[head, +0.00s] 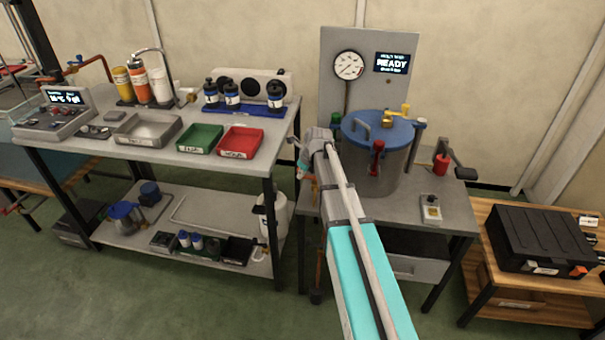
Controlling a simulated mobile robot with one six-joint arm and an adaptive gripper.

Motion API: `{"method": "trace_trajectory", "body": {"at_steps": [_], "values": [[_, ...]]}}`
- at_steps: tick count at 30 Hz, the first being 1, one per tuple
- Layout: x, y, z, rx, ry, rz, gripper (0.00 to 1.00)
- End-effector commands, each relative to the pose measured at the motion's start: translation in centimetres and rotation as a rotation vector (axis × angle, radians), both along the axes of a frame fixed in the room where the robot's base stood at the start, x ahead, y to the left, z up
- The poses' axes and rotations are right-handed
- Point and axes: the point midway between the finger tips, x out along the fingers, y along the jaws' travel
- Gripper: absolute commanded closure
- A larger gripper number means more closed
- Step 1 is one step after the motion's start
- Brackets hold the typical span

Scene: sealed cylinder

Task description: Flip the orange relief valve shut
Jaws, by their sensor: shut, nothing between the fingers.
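A grey sealed cylinder (388,178) with a blue lid (368,133) stands on the right-hand metal table. On the lid sits a small yellow-orange valve fitting (388,118); a yellow upright piece (406,109) stands behind it at the rim. I cannot tell from here which is the relief valve or how its lever is turned. My gripper (303,166) is left of the cylinder, at the table's left edge, shut and empty, partly hidden by my wrist. It is apart from the lid. A small orange part (315,187) shows just below it.
A red handle (377,158) stands at the cylinder's front and a green one (336,119) at its left. Behind is a panel with a gauge (348,65) and a READY display (393,63). A red-based lever (441,165) and small grey box (431,209) stand right.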

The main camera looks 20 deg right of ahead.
Motion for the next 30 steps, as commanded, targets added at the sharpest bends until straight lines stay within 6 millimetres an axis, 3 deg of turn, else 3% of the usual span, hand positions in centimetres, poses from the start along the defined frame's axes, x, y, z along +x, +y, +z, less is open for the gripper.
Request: {"method": "trace_trajectory", "body": {"at_steps": [7, 30], "values": [[-2.5, 0.6, 0.0, 0.000, 0.000, 0.000, 1.00], [-4.8, 1.0, 6.8, 0.000, 0.000, 0.000, 1.00]]}}
